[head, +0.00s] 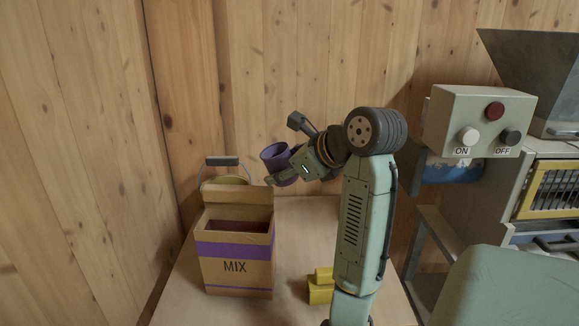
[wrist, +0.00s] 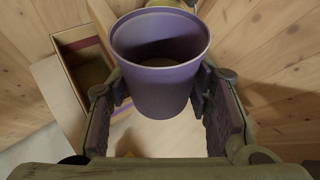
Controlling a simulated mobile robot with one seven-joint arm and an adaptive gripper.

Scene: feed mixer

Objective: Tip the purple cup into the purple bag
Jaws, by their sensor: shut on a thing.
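A purple cup (head: 276,160) is held up above the table, behind and to the right of the bag in the head view. My gripper (head: 284,178) is shut on it. In the wrist view the cup (wrist: 160,82) sits between my gripper's fingers (wrist: 163,108), close to upright, with brownish contents low inside. The bag (head: 236,264) is a brown paper bag with a purple band and the word MIX. It stands open on the table. Its open top (wrist: 80,50) also shows in the wrist view, left of the cup and partly hidden by it, with brown material inside.
A bucket (head: 226,180) with a dark-gripped handle stands behind the bag. A yellow object (head: 320,286) lies on the table (head: 290,240) right of the bag. A control box (head: 482,122) with ON and OFF buttons and a grey hopper (head: 535,75) stand at right. Wooden walls close the back and left.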

